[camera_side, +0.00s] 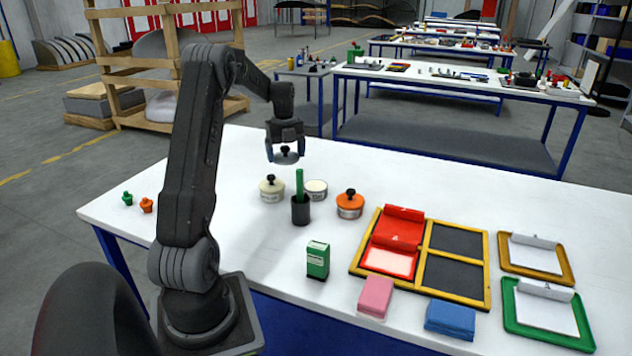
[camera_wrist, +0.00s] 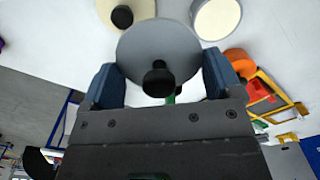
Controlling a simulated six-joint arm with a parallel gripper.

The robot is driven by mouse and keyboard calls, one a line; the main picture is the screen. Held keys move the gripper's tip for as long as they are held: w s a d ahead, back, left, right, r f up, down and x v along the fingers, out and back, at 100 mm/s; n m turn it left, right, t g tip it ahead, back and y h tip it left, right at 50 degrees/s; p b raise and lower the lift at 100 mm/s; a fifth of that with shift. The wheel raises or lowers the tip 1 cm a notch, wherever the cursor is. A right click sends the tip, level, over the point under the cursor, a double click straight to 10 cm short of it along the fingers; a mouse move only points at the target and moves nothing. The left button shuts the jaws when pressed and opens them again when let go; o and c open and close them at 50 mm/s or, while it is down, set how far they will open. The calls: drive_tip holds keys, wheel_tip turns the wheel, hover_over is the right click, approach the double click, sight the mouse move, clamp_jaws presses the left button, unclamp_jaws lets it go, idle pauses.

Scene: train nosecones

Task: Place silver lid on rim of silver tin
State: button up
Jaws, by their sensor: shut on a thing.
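My gripper (camera_side: 285,150) is shut on the silver lid (camera_side: 286,159) and holds it in the air above the table. In the wrist view the silver lid (camera_wrist: 150,38) is a grey disc with a black knob, between the blue fingers of my gripper (camera_wrist: 162,85). The silver tin (camera_side: 316,192) stands open on the table, below and to the right of the lid in the side view. In the wrist view the silver tin (camera_wrist: 217,18) shows at the top, beyond the lid and to its right. The lid is apart from the tin.
A cream tin (camera_side: 271,191) with its lid on stands left of the silver tin. An orange tin (camera_side: 350,205) stands to its right. A black cup (camera_side: 300,211) with an upright green thing is close in front. A yellow-framed tray (camera_side: 424,260) lies further right.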

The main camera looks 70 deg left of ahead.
hover_over(316, 186)
wheel_tip(316, 186, down, 5)
drive_tip(key=shift+f, duration=2.1)
drive_tip(key=shift+f, duration=0.15)
drive_tip(key=o, duration=0.7)
